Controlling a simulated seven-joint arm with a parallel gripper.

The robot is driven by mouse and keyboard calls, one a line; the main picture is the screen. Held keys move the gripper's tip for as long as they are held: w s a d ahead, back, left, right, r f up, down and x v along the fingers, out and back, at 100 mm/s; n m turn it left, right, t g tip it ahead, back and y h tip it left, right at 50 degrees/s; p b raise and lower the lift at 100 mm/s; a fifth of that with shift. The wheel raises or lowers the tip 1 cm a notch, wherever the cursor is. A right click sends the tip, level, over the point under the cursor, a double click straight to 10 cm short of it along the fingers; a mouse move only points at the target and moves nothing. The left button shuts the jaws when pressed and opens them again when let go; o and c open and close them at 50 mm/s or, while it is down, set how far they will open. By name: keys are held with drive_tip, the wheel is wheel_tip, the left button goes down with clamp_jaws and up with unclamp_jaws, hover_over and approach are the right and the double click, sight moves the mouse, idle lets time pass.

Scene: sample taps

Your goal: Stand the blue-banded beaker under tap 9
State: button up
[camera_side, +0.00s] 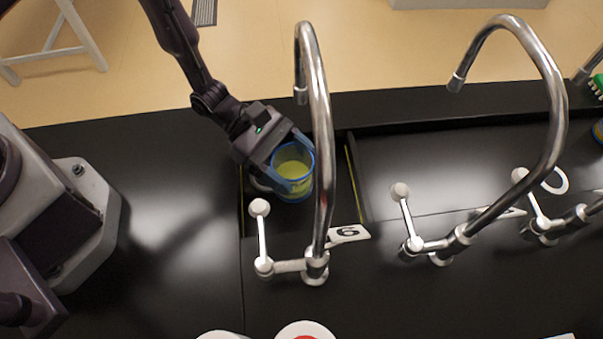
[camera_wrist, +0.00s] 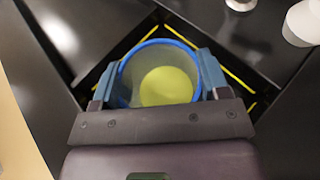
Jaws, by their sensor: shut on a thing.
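The blue-banded beaker (camera_side: 295,191) is clear, with a blue rim and a yellow-green inside. It also shows in the wrist view (camera_wrist: 128,77), seen from above. My gripper (camera_side: 291,163) is shut on it, with one blue finger on each side; the fingers also show in the wrist view (camera_wrist: 158,82). The beaker is over or in a dark bay with yellow edge lines, below the nearest tall chrome tap (camera_side: 319,130). A white number card (camera_side: 348,233) at this tap's foot reads as 6 or 9. Whether the beaker's base touches the bay floor is hidden.
A second chrome tap (camera_side: 552,85) arches to the right, with another tap's white-knobbed lever (camera_side: 520,174) beyond. The near tap's white-knobbed lever (camera_side: 260,208) stands close to the beaker. White round vessels (camera_side: 305,331) show at the bottom edge.

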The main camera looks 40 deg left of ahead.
sight(293, 175)
drive_tip(key=shift+w+d+f, duration=0.3)
drive_tip(key=shift+w+f, duration=0.1)
drive_tip(key=shift+f, duration=0.15)
drive_tip(key=shift+w+d+f, duration=0.1)
drive_tip(key=shift+f, duration=0.85)
drive_tip(key=shift+w+d+f, duration=0.1)
drive_tip(key=shift+f, duration=0.8)
drive_tip(key=o, duration=1)
drive_tip(key=shift+f, duration=0.1)
